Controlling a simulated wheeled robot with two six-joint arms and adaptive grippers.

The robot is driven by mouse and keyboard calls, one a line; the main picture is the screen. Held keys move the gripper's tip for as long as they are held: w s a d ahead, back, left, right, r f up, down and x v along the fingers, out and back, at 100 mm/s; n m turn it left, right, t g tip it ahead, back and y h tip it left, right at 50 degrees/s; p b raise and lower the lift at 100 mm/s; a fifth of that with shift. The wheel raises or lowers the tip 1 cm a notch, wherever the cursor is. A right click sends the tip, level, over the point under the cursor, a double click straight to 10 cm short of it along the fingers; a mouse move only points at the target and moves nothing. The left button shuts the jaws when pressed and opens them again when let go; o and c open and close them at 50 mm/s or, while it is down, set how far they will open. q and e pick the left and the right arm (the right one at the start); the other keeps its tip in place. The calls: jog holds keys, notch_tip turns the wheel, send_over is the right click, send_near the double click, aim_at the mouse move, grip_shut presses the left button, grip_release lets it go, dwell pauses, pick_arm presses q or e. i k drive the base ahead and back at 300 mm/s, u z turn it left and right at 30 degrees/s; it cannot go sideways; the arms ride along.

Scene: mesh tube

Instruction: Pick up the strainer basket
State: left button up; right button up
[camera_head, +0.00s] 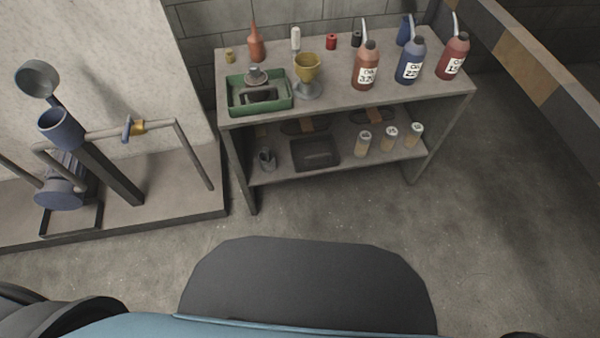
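No thing in view is clearly a strainer basket, and no mesh can be made out at this size. A blue open-topped pot (61,128) stands on the pipework at the left, with a round grey-blue lid (37,79) swung up above it. Its inside is too dark and small to tell what is in it. A green tray (236,106) on the table holds a grey rounded part and a dark block. A yellow cup (307,68) stands on a grey base beside it. Neither gripper is in view.
A grey two-level table (345,98) stands ahead, with several bottles at its back and right. Its lower shelf holds a dark tray (315,152) and pale cylinders. A pump (62,190) sits on a raised plinth at left. A striped beam (535,65) crosses the right. Floor between is clear.

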aim_at(268, 158)
jog(key=z, duration=0.7)
jog(key=k, duration=1)
jog(key=z, duration=0.75)
jog(key=i, duration=1.35)
jog(key=u, duration=0.65)
jog(key=i, duration=0.9)
jog(key=u, duration=1.5)
jog(key=i, duration=0.6)
jog(key=u, duration=0.55)
